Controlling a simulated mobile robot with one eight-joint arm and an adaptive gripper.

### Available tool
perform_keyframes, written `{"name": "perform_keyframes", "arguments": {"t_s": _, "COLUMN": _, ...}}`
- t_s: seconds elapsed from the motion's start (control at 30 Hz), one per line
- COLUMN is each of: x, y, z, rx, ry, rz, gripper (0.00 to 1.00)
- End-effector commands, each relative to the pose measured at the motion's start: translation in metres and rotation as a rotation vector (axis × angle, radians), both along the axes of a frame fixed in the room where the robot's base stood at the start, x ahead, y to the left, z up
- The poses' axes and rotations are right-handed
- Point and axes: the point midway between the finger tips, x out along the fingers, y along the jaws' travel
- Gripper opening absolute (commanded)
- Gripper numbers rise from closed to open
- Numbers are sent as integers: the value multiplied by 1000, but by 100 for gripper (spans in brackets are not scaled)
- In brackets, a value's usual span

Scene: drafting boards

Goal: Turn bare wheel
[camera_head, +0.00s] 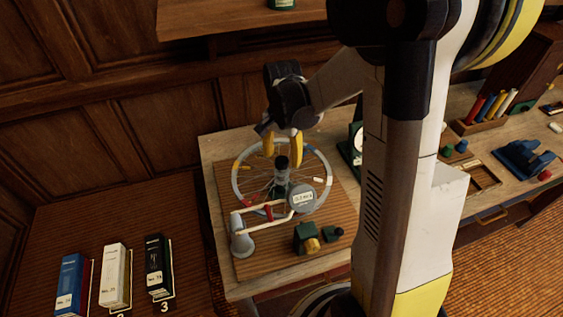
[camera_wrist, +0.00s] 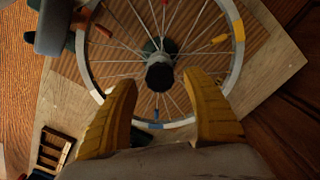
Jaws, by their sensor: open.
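A spoked wheel (camera_head: 236,182) lies flat on a ribbed brown board on the workbench. Its pale rim, with coloured patches, also shows in the wrist view (camera_wrist: 237,62). A dark upright hub (camera_head: 282,178) stands at the wheel's middle and shows as a black round end in the wrist view (camera_wrist: 160,74). My gripper (camera_head: 282,156) is above the wheel with its yellow fingers pointing down. In the wrist view my gripper (camera_wrist: 161,80) is open, with one finger on each side of the hub and nothing held. Whether a finger touches the hub cannot be told.
Several labelled boxes (camera_head: 115,275) stand at the lower left. A shelf (camera_head: 230,22) is above.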

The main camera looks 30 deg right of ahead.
Motion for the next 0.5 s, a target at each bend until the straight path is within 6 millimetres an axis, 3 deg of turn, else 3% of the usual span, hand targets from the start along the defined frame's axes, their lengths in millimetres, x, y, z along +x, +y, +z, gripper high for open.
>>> {"name": "perform_keyframes", "arguments": {"t_s": 0.2, "x": 0, "y": 0, "z": -20, "rx": 0, "ry": 0, "rz": 1, "gripper": 58}}
{"name": "perform_keyframes", "arguments": {"t_s": 0.47, "x": 0, "y": 0, "z": -20, "rx": 0, "ry": 0, "rz": 1, "gripper": 58}}
{"name": "perform_keyframes", "arguments": {"t_s": 0.5, "x": 0, "y": 0, "z": -20, "rx": 0, "ry": 0, "rz": 1, "gripper": 54}}
